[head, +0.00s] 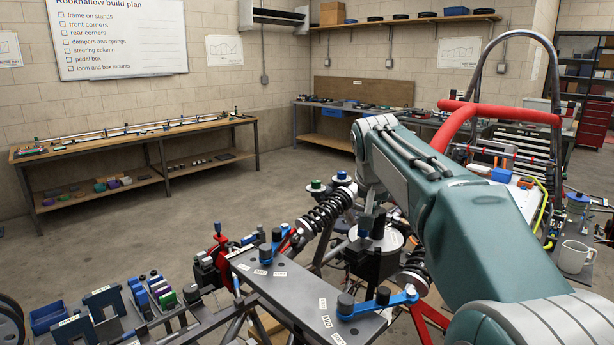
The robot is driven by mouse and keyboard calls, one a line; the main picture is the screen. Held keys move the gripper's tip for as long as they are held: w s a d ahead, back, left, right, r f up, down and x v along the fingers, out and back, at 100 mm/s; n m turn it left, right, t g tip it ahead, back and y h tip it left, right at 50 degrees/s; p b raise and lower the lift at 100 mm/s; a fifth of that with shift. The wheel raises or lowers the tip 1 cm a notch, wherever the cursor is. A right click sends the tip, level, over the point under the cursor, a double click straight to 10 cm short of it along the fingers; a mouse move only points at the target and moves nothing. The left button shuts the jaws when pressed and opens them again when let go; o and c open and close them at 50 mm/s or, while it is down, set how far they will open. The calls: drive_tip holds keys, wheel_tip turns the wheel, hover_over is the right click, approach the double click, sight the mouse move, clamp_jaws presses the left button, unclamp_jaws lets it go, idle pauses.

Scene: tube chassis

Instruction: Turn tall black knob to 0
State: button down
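A grey plate (290,293) with small white labels, at least one reading like "MID", lies on the tube frame at the lower middle. Near its right end a black upright knob (345,304) stands on a blue lever (390,303). A similar dark knob (265,252) with blue parts stands at its left end. I cannot tell for sure which is the tall black knob, and no 0 mark is readable. My gripper (371,222) appears as a small dark shape below my wrist, behind and above the plate, apart from both knobs. Its fingers are not clear.
A red tube (455,122) and a grey hoop (487,75) stand at right. Blue bins (48,316) and coloured blocks (160,290) are at lower left. Open floor (220,190) lies behind.

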wheel_tip(320, 180, up, 5)
drive_tip(key=shift+f, duration=0.15)
idle(0.3)
drive_tip(key=shift+s+d+f, duration=0.1)
drive_tip(key=shift+d+f, duration=0.25)
drive_tip(key=shift+f, duration=0.65)
drive_tip(key=shift+s+d+f, duration=0.1)
drive_tip(key=shift+d+f, duration=0.3)
drive_tip(key=shift+f, duration=0.65)
drive_tip(key=shift+s+d+f, duration=0.1)
drive_tip(key=shift+d+f, duration=0.25)
drive_tip(key=shift+f, duration=0.65)
drive_tip(key=shift+w, duration=0.4)
drive_tip(key=shift+w+a, duration=0.25)
drive_tip(key=shift+a, duration=0.65)
drive_tip(key=shift+s+a, duration=0.2)
drive_tip(key=shift+s, duration=0.1)
